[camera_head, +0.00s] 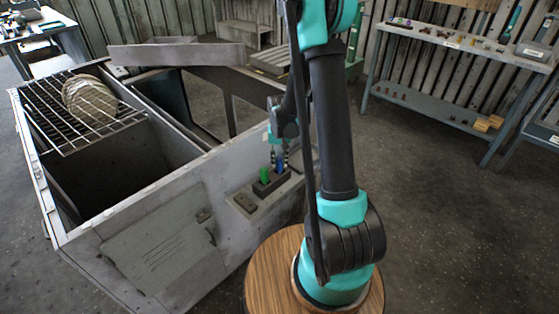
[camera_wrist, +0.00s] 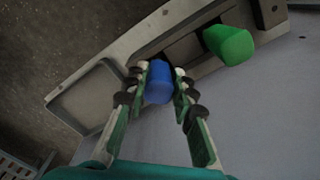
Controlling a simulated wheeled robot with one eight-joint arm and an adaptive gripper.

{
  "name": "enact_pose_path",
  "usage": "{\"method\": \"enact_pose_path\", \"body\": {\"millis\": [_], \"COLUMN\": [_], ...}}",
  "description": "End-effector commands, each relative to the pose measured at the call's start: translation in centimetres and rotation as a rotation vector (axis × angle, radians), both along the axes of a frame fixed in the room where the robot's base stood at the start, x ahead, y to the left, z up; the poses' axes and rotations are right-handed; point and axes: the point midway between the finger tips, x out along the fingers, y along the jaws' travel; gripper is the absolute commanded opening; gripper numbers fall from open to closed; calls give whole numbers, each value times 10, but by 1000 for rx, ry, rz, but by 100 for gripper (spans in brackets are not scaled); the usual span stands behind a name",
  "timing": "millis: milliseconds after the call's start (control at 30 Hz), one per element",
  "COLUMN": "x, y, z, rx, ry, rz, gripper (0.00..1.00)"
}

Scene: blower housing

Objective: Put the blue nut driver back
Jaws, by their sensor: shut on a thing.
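The blue nut driver (camera_wrist: 159,84) is between the fingertips of my gripper (camera_wrist: 161,78) in the wrist view, and the fingers are shut on its handle. In the head view the blue nut driver (camera_head: 280,168) stands upright at a dark holder (camera_head: 268,188) on a ledge of the metal housing. A green-handled driver (camera_wrist: 230,45) stands in the same holder beside it; it also shows in the head view (camera_head: 265,174). The lower end of the blue driver is hidden by its handle, so I cannot tell how deep it sits in the holder.
The ledge carries an empty shallow tray (camera_wrist: 92,98) beside the holder and a small dark block (camera_head: 245,202). The open metal housing (camera_head: 150,215) has a wire rack (camera_head: 55,125) with round discs (camera_head: 90,100). A workbench (camera_head: 470,45) stands at the back right.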

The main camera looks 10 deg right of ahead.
Motion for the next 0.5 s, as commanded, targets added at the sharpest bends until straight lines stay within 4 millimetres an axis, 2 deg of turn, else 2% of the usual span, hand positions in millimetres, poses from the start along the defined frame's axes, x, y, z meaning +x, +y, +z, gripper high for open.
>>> {"method": "enact_pose_path", "body": {"millis": [267,300,467,500], "x": [0,0,0,0], "y": [0,0,0,0], "z": [0,0,0,0], "rx": [0,0,0,0], "ry": [0,0,0,0], "rz": [0,0,0,0], "gripper": [0,29,48,49]}}
